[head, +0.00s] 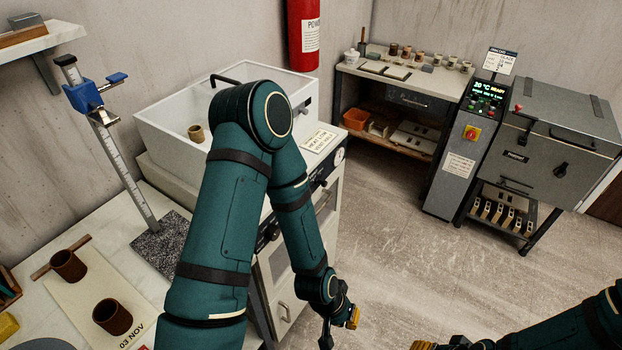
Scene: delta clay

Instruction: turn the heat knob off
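A white cabinet (160,130) stands behind my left arm, with a label (318,140) that seems to begin with HEAT and a round dial (340,155) on its front. Dark knobs show on this front: one (270,232) is partly behind my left arm, another (319,184) is farther right. I cannot tell which is the heat knob or how it is set. My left gripper (339,326) hangs low in front of the cabinet, apart from the knobs, with its fingers spread and empty. My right gripper (441,345) is cut off by the bottom edge.
A pottery shelf (400,78) is at the back. The left worktop (110,240) holds brown cups and a height gauge. The floor between is clear.

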